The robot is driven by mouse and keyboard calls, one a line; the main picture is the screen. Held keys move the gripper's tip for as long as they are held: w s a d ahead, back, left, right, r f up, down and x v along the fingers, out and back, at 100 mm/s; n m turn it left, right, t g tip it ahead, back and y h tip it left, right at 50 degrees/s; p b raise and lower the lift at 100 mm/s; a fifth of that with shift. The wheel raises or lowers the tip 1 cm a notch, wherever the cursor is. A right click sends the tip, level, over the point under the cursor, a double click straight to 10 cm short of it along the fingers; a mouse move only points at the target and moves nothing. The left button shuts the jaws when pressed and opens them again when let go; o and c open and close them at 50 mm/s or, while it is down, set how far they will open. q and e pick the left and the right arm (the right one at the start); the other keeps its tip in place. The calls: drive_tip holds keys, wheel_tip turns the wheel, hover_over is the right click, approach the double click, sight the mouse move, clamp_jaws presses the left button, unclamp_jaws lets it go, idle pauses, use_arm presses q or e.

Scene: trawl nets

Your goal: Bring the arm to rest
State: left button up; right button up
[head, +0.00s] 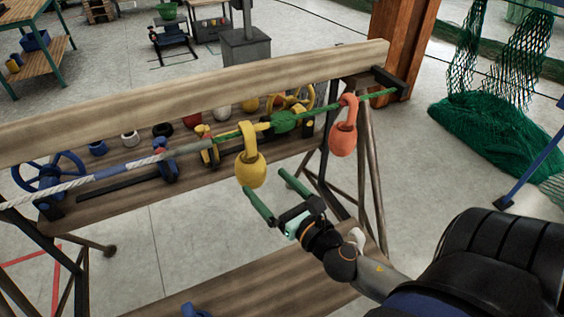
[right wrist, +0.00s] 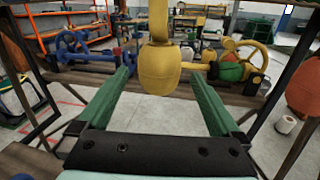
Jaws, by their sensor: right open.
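My right gripper (head: 268,200) is open, with its two green fingers pointing toward the wooden rack. It is just below and in front of a yellow weight (head: 251,170) that hangs by its loop from the rope (head: 215,142). In the right wrist view the yellow weight (right wrist: 159,70) shows just beyond and between the green fingers (right wrist: 160,92), and nothing is visibly gripped. An orange weight (head: 343,136) hangs from the green end of the rope to the right. My left gripper is not in view.
The wooden rack beam (head: 190,95) runs behind the rope. A shelf below it holds several floats, rings and a blue handwheel (head: 48,172). A lower plank (head: 250,280) lies beneath my right arm. A green net (head: 490,125) heaps at the right. Floor right of the rack is open.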

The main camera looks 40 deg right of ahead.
drive_tip(key=shift+s+a+b, duration=0.1)
drive_tip(key=shift+s+b, duration=0.5)
drive_tip(key=shift+s, duration=1.55)
drive_tip(key=s+a+f+m+g+y+p, duration=0.1)
drive_tip(key=s+a+f+m+g, duration=0.1)
drive_tip(key=f+m, duration=0.5)
drive_tip(key=s+a+f+m+g+y+p, duration=0.1)
drive_tip(key=f+m, duration=0.6)
drive_tip(key=m, duration=0.8)
drive_tip(key=s+a+f+m+g+y+p, duration=0.1)
drive_tip(key=s+a+f+m+g+p, duration=0.2)
drive_tip(key=m, duration=0.7)
drive_tip(key=s+a+f+g, duration=0.2)
drive_tip(key=a+f, duration=0.2)
drive_tip(key=shift+a+f+m+g, duration=0.2)
drive_tip(key=shift+m+g, duration=0.2)
drive_tip(key=shift+s, duration=0.1)
